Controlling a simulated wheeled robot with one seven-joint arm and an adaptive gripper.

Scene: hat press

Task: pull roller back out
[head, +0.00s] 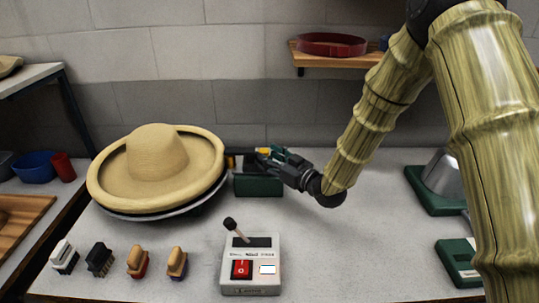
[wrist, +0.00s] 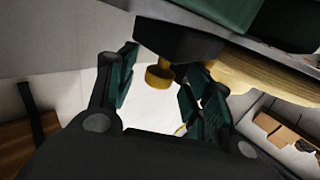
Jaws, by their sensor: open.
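A straw-coloured hat (head: 160,165) with a wide upturned brim lies on a round grey support at the left of the table. Right beside its brim stands a dark green unit (head: 258,186) with a dark upper part. The roller itself is not clearly visible; the brim and my gripper hide that area. My gripper (head: 265,156) is at the top of this unit, reaching in from the right. In the wrist view my gripper (wrist: 160,82) is open, its green-padded fingers on either side of a brass knob (wrist: 159,76) under a dark block (wrist: 178,40). I cannot tell whether they touch it.
A control box (head: 251,266) with a lever and a red switch stands at the front. Several brushes (head: 137,261) line the front left. Green-based devices (head: 437,185) stand at the right. A wall shelf (head: 345,58) holds a red band. The table's middle right is clear.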

